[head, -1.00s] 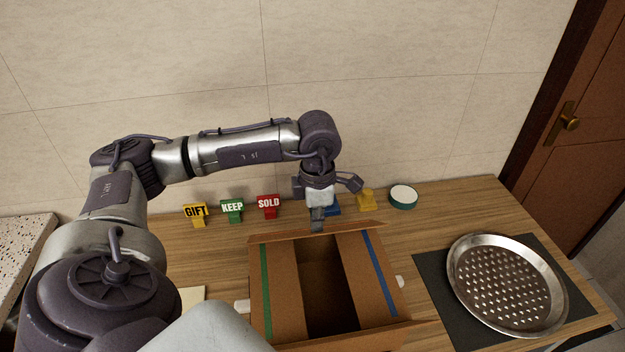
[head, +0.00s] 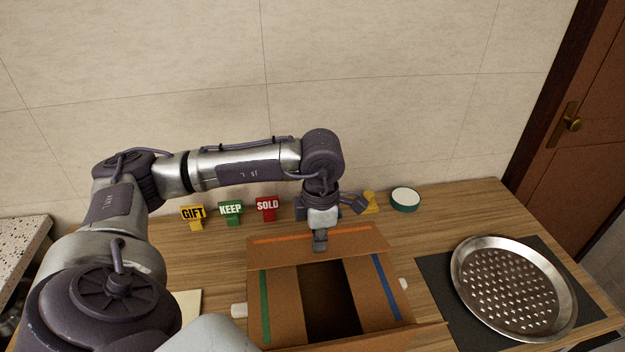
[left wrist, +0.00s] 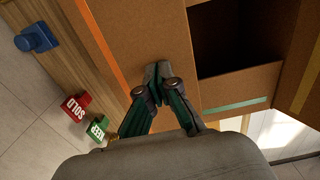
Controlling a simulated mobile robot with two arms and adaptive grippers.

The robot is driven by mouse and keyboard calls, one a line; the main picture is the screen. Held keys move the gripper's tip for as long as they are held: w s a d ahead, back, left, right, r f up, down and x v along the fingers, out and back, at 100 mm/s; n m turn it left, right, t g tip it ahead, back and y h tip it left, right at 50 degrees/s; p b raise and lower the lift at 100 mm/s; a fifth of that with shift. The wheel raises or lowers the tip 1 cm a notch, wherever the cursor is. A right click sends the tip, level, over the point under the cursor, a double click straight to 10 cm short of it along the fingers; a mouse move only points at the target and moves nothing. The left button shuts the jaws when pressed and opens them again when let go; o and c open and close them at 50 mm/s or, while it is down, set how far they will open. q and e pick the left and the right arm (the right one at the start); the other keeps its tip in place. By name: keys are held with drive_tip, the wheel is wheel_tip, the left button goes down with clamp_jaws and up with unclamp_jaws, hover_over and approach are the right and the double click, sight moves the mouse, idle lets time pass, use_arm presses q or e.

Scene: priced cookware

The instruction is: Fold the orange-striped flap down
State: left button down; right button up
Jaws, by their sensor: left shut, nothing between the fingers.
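The cardboard box stands open at the middle front of the counter. Its orange-striped flap (head: 280,250) is at the back edge and leans inward over the rear ends of the side flaps; I cannot tell if it is fully flat. It also shows in the left wrist view (left wrist: 150,45). The green-striped flap (head: 285,305) and blue-striped flap (head: 368,285) are folded in, with a dark gap between them. My left gripper (head: 320,244) is shut and empty, its fingertips at the orange-striped flap, seemingly touching it. My right gripper is out of view.
The GIFT (head: 193,214), KEEP (head: 231,210) and SOLD (head: 266,207) tags stand behind the box on the left. A perforated pan (head: 513,288) lies on a dark mat at the right.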

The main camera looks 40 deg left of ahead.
sight(320, 254)
use_arm(q)
drive_tip(key=shift+s+d+f+b, duration=0.2)
drive_tip(key=shift+d+f+b, duration=0.05)
drive_tip(key=shift+f+b, duration=0.55)
drive_tip(key=shift+s+d+f+b, duration=0.15)
drive_tip(key=shift+d+f+b, duration=0.05)
drive_tip(key=shift+f+b, duration=0.55)
drive_tip(key=shift+f, duration=0.15)
drive_tip(key=shift+r+p, duration=1.85)
drive_tip(key=shift+r, duration=1.7)
wheel_tip(320, 254, up, 12)
